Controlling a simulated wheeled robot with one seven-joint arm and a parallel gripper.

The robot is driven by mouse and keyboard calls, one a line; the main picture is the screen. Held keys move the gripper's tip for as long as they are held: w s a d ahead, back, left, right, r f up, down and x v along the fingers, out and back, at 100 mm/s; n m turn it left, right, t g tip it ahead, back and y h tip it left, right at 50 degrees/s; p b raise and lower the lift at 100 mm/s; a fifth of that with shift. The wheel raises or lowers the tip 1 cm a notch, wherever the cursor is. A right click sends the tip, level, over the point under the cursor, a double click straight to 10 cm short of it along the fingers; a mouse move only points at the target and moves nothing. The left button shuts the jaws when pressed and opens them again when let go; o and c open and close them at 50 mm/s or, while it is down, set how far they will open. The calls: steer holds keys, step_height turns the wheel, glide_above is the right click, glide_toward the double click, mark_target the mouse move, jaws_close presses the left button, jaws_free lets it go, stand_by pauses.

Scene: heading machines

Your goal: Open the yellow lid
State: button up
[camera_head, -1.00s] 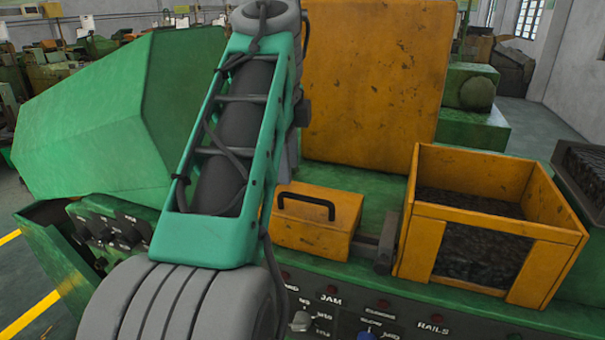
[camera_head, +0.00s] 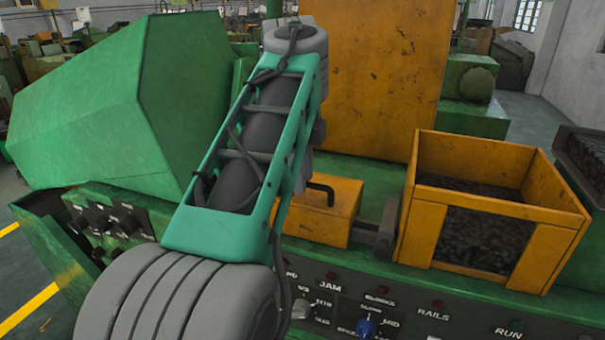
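A yellow lid (camera_head: 340,197) with a black bar handle (camera_head: 328,190) on its sloped top sits on the green machine, behind the front control panel. It looks closed. My green and grey arm crosses the picture in front of it and hides its left part and part of the handle. A grey hinge-like piece stands at the lid's right side. My gripper is not visible in this view, so its place relative to the handle cannot be seen.
An open yellow box (camera_head: 425,220) of dark small parts stands right of the lid. A tall yellow panel (camera_head: 385,80) rises behind. A large green housing (camera_head: 110,110) is at left. The control panel (camera_head: 420,300) with knobs and labels runs along the front.

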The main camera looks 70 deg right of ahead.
jaws_close()
stand_by(1.1)
